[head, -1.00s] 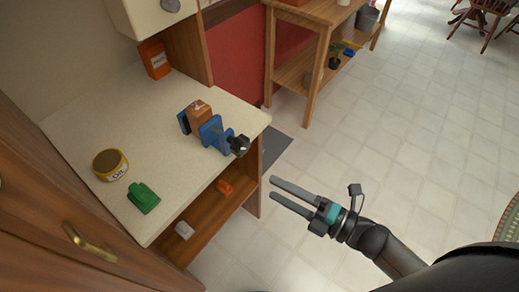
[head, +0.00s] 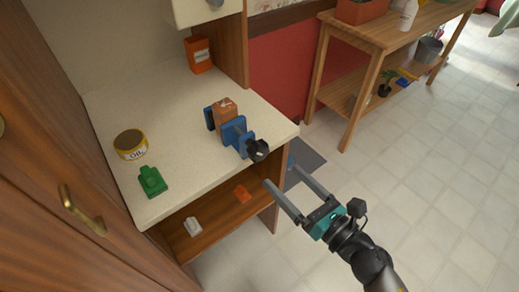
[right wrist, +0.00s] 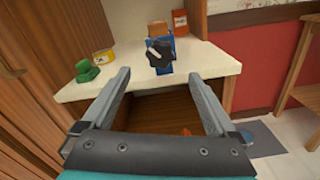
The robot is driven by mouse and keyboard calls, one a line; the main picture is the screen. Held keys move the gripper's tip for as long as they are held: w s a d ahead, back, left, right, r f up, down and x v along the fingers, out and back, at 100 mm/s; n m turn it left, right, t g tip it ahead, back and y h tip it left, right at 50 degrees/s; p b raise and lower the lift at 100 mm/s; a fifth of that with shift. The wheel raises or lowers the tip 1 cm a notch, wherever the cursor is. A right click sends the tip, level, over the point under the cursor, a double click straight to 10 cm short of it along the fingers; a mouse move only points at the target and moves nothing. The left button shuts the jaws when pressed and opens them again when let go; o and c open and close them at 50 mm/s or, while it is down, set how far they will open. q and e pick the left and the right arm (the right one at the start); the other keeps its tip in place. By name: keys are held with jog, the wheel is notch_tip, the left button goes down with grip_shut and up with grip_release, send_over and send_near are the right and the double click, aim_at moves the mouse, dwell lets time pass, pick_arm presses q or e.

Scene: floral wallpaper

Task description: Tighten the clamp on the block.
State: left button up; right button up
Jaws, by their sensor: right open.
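A blue clamp (head: 234,130) stands on the pale counter (head: 185,135), with a brown block (head: 223,107) between its jaws. Its black knob (head: 258,150) faces the counter's front right edge. I cannot tell how tightly the clamp presses on the block. My right gripper (head: 279,175) is open and empty, in front of the counter and just short of the knob. In the right wrist view, the black knob (right wrist: 160,54) shows ahead between the open fingers, with the blue clamp behind it. My left gripper is not in view.
A yellow oil tin (head: 131,146) and a green object (head: 152,182) stand on the counter's left part. An orange box (head: 199,55) stands at the back. Below is a wooden shelf (head: 215,219) with small items. A wooden side table (head: 352,85) stands at the right.

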aim_at(262, 155)
jog(key=p+x, duration=0.1)
jog(key=x, duration=0.9)
jog(key=c, duration=1.4)
jog(key=shift+o, duration=0.2)
jog(key=shift+m, duration=0.4)
